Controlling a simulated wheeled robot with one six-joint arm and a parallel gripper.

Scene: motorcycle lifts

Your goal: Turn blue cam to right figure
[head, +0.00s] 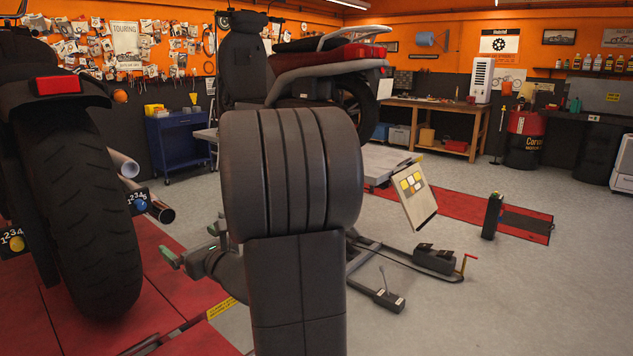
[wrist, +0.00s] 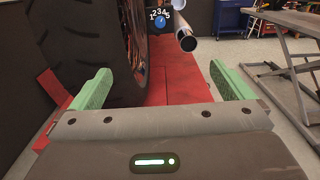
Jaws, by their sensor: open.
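The blue cam (head: 141,205) is a small round knob on a black plate with white figures, low beside the motorcycle's rear tyre in the head view. In the wrist view the blue cam (wrist: 160,23) is at the top, with the figures 1 to 5 arched around it. Which figure it points to is too small to tell. My gripper (head: 193,243) is apart from the cam, to its right and lower in the head view. In the wrist view my gripper (wrist: 162,87) has its two green fingers wide apart, empty, with the cam beyond them.
A motorcycle tyre (head: 85,200) stands left of the blue cam; grey exhaust pipes (head: 124,163) are close to its right. A yellow cam (head: 16,243) is on another black plate at the far left. A red lift platform (wrist: 178,85) lies below.

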